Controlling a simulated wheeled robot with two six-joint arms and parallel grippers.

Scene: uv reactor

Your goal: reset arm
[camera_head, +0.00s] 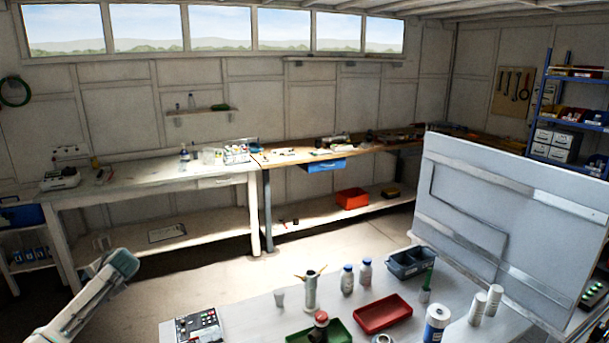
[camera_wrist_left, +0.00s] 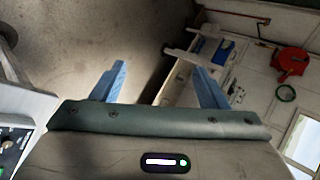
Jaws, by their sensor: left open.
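My left arm (camera_head: 88,297) comes in from the lower left in the head view, raised over the floor to the left of the near table. Its fingers cannot be made out there. In the left wrist view my left gripper (camera_wrist_left: 163,86) has its two blue fingers spread wide apart, with nothing between them. The fingers point out over bare floor and touch nothing. My right gripper is in neither view.
The near table (camera_head: 245,318) holds a button panel (camera_head: 199,326), a red tray (camera_head: 383,314), a green tray (camera_head: 340,335), a grey bin (camera_head: 411,262) and several bottles. A big grey panel (camera_head: 468,225) stands at right. Open floor (camera_head: 190,270) lies before the white bench (camera_head: 150,180).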

